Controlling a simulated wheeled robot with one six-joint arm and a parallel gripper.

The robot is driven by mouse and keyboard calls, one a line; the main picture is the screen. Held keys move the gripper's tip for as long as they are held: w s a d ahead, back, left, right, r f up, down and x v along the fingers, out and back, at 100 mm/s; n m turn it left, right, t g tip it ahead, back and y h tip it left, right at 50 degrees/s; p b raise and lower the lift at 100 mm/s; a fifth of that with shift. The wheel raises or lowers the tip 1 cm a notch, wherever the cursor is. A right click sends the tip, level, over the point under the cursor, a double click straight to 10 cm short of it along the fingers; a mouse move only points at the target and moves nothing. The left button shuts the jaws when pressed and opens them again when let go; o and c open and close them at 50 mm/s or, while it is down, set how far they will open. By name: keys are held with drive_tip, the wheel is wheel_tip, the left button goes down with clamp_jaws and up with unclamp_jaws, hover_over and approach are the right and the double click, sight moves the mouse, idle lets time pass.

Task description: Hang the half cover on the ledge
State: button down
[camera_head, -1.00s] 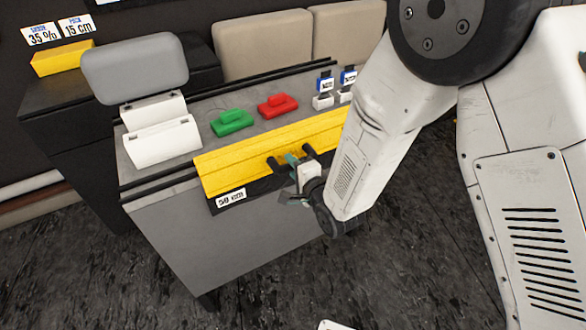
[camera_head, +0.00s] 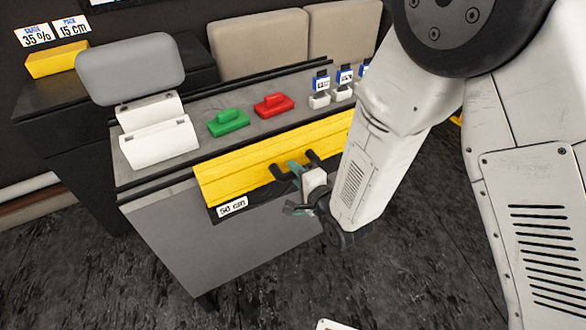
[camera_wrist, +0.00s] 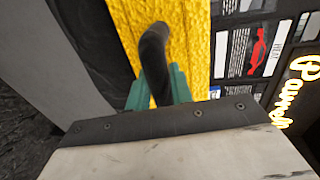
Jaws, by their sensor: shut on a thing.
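The half cover is probably the long yellow panel (camera_head: 250,168) with a dark lower strip, a "50 cm" label and a black handle. It spans the front edge of the grey counter, tilted toward me. My gripper (camera_head: 296,170) is shut on the black handle (camera_wrist: 155,60), its teal fingers around it in the wrist view. The yellow surface (camera_wrist: 193,40) lies just behind. A dark rail (camera_head: 153,184) along the counter's front edge shows left of the panel; I cannot tell whether this is the ledge or whether the panel touches it. My arm hides the panel's right end.
On the counter top (camera_head: 190,140) are a white holder (camera_head: 158,140) with a grey pad, a green block (camera_head: 229,122), a red block (camera_head: 273,105) and small blue-and-white labelled items (camera_head: 321,88). A yellow block (camera_head: 57,59) sits far left. The dark floor (camera_head: 90,265) in front is clear.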

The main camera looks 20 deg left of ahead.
drive_tip(key=shift+f+v, duration=0.2)
drive_tip(key=shift+v, duration=0.95)
drive_tip(key=shift+f+v, duration=0.2)
drive_tip(key=shift+v, duration=0.9)
drive_tip(key=shift+d, duration=0.1)
idle(0.4)
